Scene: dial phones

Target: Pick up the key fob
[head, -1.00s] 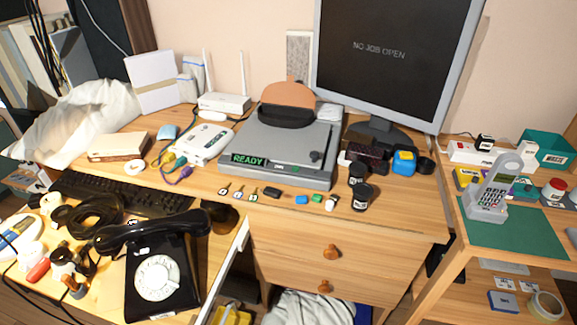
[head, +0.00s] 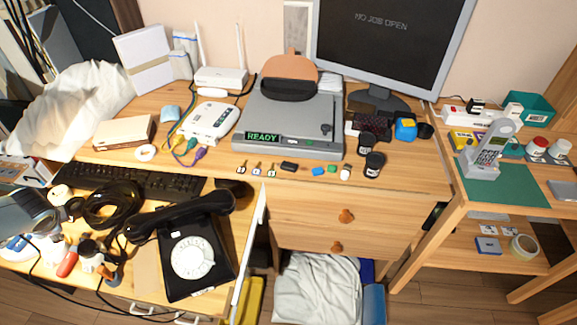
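A small black piece that looks like the key fob (head: 289,166) lies flat on the wooden desk in the head view, in front of the grey machine with the green READY display (head: 292,147). It is in a row of small items, just right of several small keys with tags (head: 257,168) and left of a blue piece (head: 318,172). Its details are too small to make out. Neither of my grippers can be made out in the view. Nothing touches or covers the black piece.
A black dial phone (head: 196,262) and keyboard (head: 130,183) stand at the lower left. Dark jars (head: 373,165) stand right of the row. A monitor (head: 395,45) is behind. A side table with a green mat (head: 505,188) stands right. The desk's front strip is clear.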

